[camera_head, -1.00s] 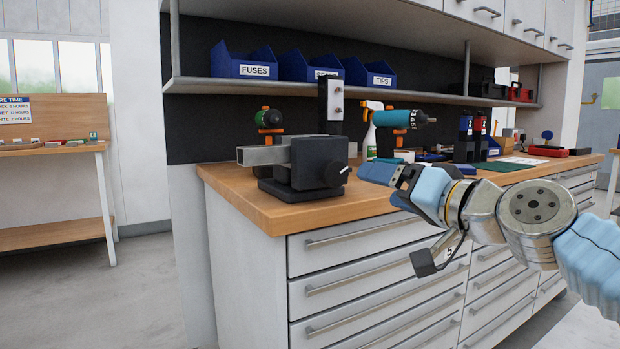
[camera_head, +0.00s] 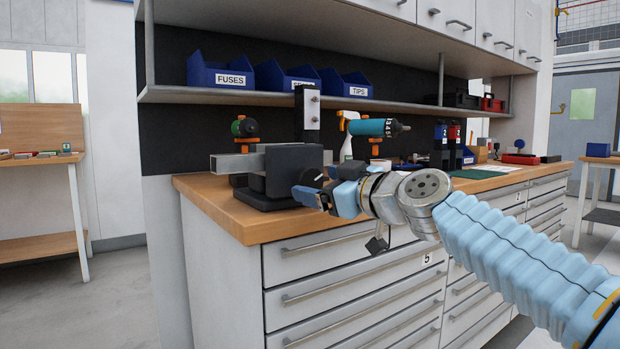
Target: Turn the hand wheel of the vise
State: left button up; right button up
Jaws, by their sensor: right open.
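The dark grey vise (camera_head: 280,165) stands on the near left corner of the wooden bench top, with a square metal bar (camera_head: 232,162) at its left side. Its black hand wheel (camera_head: 312,176), with a white mark, is on the right side and partly hidden by my right gripper. My right gripper (camera_head: 318,187) is open at the hand wheel, its blue fingers overlapping it in the picture. I cannot tell whether they touch it. My left gripper is not in view.
The wooden bench top (camera_head: 225,212) has drawers below. Blue bins (camera_head: 222,72) sit on the shelf above. A teal power tool (camera_head: 372,127) and a spray bottle (camera_head: 346,148) stand behind my right gripper. Open floor lies to the left.

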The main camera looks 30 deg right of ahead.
aim_at(313, 182)
jog(key=shift+w+a, duration=0.15)
jog(key=shift+w, duration=0.7)
jog(key=shift+w+a, duration=0.15)
jog(key=shift+w, duration=0.65)
jog(key=shift+c, duration=0.3)
jog(key=c, duration=1)
